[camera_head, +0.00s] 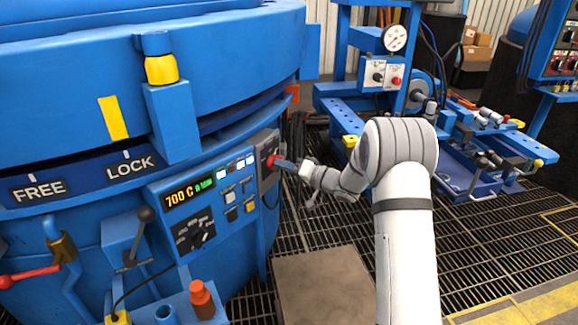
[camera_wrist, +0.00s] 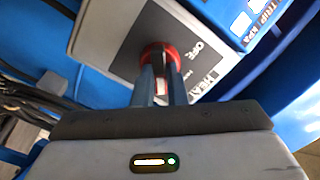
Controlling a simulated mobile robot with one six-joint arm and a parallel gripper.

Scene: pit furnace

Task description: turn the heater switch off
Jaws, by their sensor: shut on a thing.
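The heater switch (camera_head: 270,160) is a red rotary knob on a grey box at the right end of the furnace's control panel. In the wrist view the red knob (camera_wrist: 158,50) sits on the grey face, with "OFF" printed beside it and a dark label starting "HEAT" lower right. My gripper (camera_head: 279,162) reaches it from the right. In the wrist view my gripper (camera_wrist: 161,74) has one finger on each side of the knob's handle and is shut on it. The fingers hide part of the handle, and its exact angle is hard to tell.
The control panel (camera_head: 207,212) shows "700 C" in lit digits, with several small buttons and a black dial. A blue workbench (camera_head: 470,150) with a gauge stands behind my arm. Grated floor lies between.

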